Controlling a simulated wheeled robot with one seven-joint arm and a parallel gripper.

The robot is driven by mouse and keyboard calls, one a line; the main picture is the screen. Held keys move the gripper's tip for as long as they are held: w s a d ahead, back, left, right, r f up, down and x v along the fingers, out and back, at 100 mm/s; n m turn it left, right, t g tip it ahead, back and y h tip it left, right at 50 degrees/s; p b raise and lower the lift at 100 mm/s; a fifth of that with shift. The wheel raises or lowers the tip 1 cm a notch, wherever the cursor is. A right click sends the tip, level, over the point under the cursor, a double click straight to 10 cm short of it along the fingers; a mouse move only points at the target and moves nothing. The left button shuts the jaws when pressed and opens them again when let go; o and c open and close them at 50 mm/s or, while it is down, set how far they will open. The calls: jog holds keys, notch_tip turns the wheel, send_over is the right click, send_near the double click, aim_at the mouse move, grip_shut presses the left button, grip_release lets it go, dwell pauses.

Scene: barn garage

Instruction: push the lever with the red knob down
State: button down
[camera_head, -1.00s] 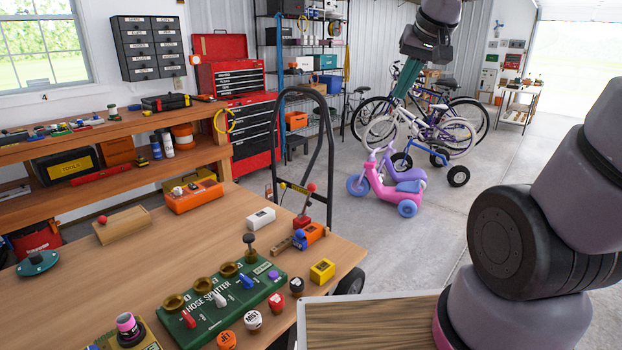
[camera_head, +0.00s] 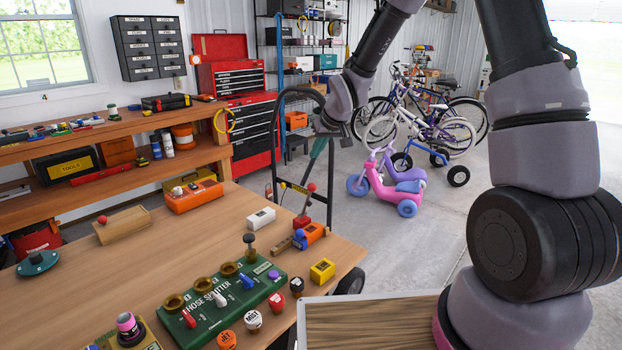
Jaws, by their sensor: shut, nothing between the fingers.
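The lever's red knob (camera_head: 311,187) sits atop a thin stem that rises, leaning slightly right, from a small red base (camera_head: 302,221) at the back right of the workbench. The lever stands raised. My gripper (camera_head: 304,183) comes down from the upper right with its dark green fingers shut and empty. In the picture its fingertips are right beside and slightly above the red knob. I cannot tell whether they touch it or are apart in depth.
A wooden block (camera_head: 122,226) also carries a red ball. A green hose splitter panel (camera_head: 230,305) with several small levers fills the front middle. A white box (camera_head: 261,219) and an orange device (camera_head: 313,233) are near the lever. A black hand truck frame (camera_head: 275,155) stands behind the bench.

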jog(key=f, duration=0.3)
jog(key=a+f, duration=0.1)
jog(key=f, duration=0.2)
jog(key=w+f, duration=0.1)
jog(key=f, duration=0.2)
jog(key=shift+a+f, duration=0.1)
jog(key=shift+a, duration=0.15)
jog(key=shift+d, duration=0.1)
dwell(0.4)
